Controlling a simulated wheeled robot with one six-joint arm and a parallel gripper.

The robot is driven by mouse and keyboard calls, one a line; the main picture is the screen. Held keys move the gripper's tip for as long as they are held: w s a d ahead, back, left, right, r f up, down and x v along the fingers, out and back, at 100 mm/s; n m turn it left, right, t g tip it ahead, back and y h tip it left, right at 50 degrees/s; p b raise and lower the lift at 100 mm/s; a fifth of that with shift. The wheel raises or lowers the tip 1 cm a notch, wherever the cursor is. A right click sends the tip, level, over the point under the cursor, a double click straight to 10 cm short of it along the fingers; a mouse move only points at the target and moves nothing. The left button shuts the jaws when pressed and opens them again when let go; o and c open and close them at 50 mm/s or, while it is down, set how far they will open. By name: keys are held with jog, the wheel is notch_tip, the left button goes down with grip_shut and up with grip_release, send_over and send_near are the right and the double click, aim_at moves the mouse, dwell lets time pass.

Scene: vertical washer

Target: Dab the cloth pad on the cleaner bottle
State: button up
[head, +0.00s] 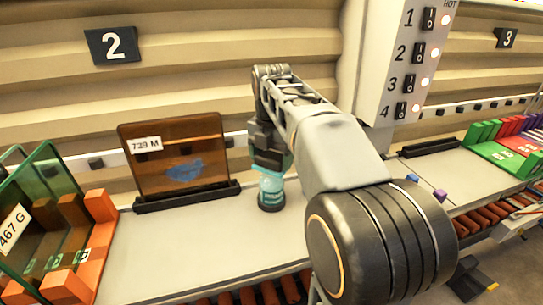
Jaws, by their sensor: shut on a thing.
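My gripper (270,165) points down just left of the picture's middle, at the end of my arm. It is shut on the cloth pad, which shows as a thin teal edge (287,168) under the dark fingers. The cleaner bottle (271,192), pale teal with a dark base, stands upright on the light counter directly below. The pad and the gripper overlap the bottle's top, so its top is hidden. The pad looks to be at or touching the bottle top, but contact is hard to tell.
An amber glass pane (165,145) with a blue smear stands in a black holder (185,196) to the left. Green panes and orange blocks (65,285) fill the far left. A switch column (405,60) rises behind my arm. The counter (200,250) in front is clear.

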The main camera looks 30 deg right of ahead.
aim_at(272, 154)
notch_tip(272, 154, up, 5)
jog(key=p, duration=0.4)
jog(key=shift+p, duration=0.35)
jog(key=shift+r+p, duration=0.4)
jog(key=shift+r, duration=0.65)
